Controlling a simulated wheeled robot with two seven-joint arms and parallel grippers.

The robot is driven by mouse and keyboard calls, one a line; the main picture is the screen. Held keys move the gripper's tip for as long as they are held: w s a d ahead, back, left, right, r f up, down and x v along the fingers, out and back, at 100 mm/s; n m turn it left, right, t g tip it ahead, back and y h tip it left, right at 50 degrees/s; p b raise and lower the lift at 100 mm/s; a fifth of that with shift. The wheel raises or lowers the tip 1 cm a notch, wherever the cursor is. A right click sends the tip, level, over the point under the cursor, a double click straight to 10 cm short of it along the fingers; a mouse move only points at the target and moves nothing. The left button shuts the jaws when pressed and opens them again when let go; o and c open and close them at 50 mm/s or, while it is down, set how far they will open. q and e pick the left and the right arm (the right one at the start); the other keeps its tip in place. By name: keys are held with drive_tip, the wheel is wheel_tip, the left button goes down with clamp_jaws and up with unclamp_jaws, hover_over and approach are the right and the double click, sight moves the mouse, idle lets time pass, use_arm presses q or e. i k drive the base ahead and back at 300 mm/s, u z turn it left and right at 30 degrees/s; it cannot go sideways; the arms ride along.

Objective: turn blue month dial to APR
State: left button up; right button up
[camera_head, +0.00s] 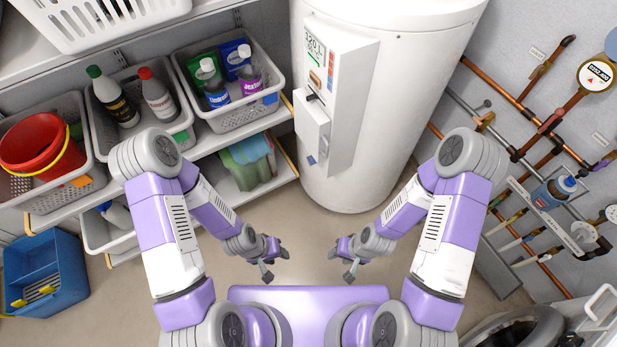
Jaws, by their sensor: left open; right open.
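A plain blue disc (612,42) is cut off by the right edge, beside the copper pipes. I cannot tell whether it is the blue month dial, and no month lettering is readable on it. My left gripper (275,264) is open and empty, low in the middle above the floor. My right gripper (341,264) is open and empty just to the right of it. Both are far from the disc and touch nothing.
A white gauge (597,76) and copper pipes (515,103) are on the right wall. A white water heater (395,100) stands at the centre back. Shelves with baskets (225,115) fill the left. A blue bin (45,272) is at lower left. Floor between is clear.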

sight(310, 159)
drive_tip(key=u, duration=2.15)
drive_tip(key=i, duration=0.85)
drive_tip(key=z, duration=1.9)
